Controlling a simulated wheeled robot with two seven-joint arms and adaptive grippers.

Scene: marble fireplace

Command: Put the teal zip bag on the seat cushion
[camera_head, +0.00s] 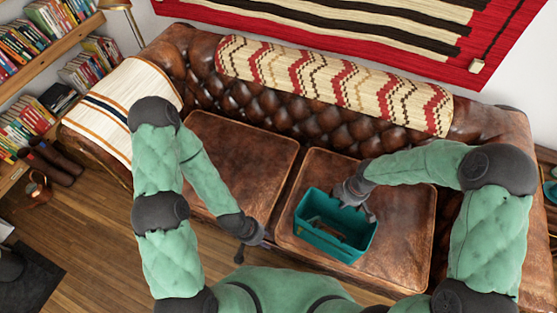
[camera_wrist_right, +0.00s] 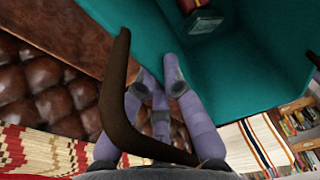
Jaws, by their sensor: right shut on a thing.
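The teal zip bag (camera_head: 319,241) is an open-topped, box-like teal container with some items inside. It appears upright over the right brown leather seat cushion (camera_head: 395,252); I cannot tell whether its base touches the leather. My right gripper (camera_head: 361,202) is shut on the bag's far wall. In the right wrist view, the gripper's fingers (camera_wrist_right: 172,88) are against the teal wall of the bag (camera_wrist_right: 255,75). My left gripper (camera_head: 243,256) is empty in front of the sofa's front edge, near the gap between the cushions; its jaws are too small to judge.
A second seat cushion (camera_head: 240,160) lies to the left and is bare. A striped blanket (camera_head: 330,82) covers the sofa back, and a white striped throw (camera_head: 118,105) covers the left armrest. Bookshelves (camera_head: 30,65) stand at the left. A dark curved strip (camera_wrist_right: 115,95) crosses the wrist view.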

